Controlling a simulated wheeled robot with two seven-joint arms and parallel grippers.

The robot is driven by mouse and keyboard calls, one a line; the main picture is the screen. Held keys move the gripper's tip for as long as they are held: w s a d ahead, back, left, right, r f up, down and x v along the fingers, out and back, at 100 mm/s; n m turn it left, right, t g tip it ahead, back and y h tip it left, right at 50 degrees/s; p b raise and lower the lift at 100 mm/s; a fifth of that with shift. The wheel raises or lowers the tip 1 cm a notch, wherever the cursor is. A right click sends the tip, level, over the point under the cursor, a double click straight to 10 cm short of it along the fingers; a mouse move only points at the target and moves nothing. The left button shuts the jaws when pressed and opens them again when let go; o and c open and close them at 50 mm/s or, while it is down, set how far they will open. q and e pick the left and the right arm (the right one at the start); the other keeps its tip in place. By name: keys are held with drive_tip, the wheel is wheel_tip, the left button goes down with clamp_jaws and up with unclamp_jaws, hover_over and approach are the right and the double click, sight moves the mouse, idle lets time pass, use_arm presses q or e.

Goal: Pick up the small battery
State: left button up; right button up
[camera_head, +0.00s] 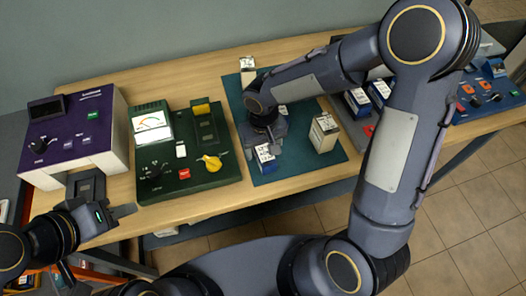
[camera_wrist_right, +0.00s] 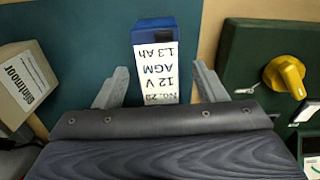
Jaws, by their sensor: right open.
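The small battery (camera_wrist_right: 155,75) is a blue block with a white label reading "12 V AGM 1.3 Ah". In the right wrist view it lies between the two fingers of my right gripper (camera_wrist_right: 160,78), with a gap on each side. In the head view the battery (camera_head: 265,157) is on the green mat (camera_head: 291,170) near its front left, partly hidden by my right gripper (camera_head: 268,145), which is over it. My right gripper is open. My left gripper (camera_head: 108,213) is at the front left edge of the table, apart from the battery; its opening is unclear.
A beige box (camera_head: 323,132) stands on the mat right of the battery; it also shows in the wrist view (camera_wrist_right: 25,85). A green tester (camera_head: 185,150) with a yellow knob is left of the mat. A purple device (camera_head: 72,135) stands further left. Blue-topped batteries (camera_head: 357,101) stand right.

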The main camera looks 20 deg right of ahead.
wheel_tip(320, 180, down, 2)
drive_tip(key=shift+f, duration=0.1)
clamp_jaws()
idle(0.5)
